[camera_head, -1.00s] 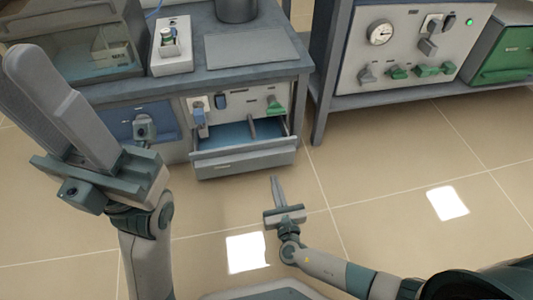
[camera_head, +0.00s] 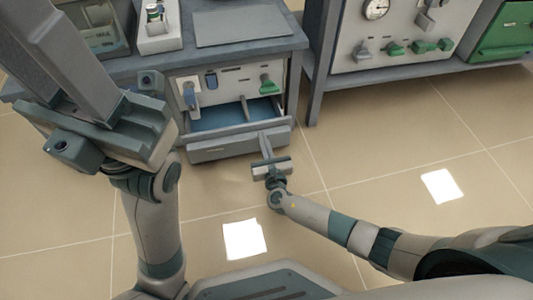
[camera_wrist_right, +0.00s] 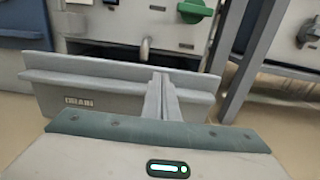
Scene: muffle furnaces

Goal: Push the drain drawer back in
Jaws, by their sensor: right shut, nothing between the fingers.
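The drain drawer (camera_head: 222,149) stands pulled out below the worktop, with its blue inside (camera_head: 215,116) showing behind the grey front. My right gripper (camera_head: 264,140) is shut and empty, with its fingertips at the right part of the drawer front. In the right wrist view the shut fingers (camera_wrist_right: 161,92) overlap the drawer front (camera_wrist_right: 115,92), right of its label. I cannot tell whether they touch it. My left gripper (camera_head: 65,40) is raised at the upper left, away from the drawer; its finger gap is not clear.
A table leg (camera_head: 295,82) stands right of the drawer. A bench with a gauge (camera_head: 376,8) and green knobs is at the right. The floor in front is clear.

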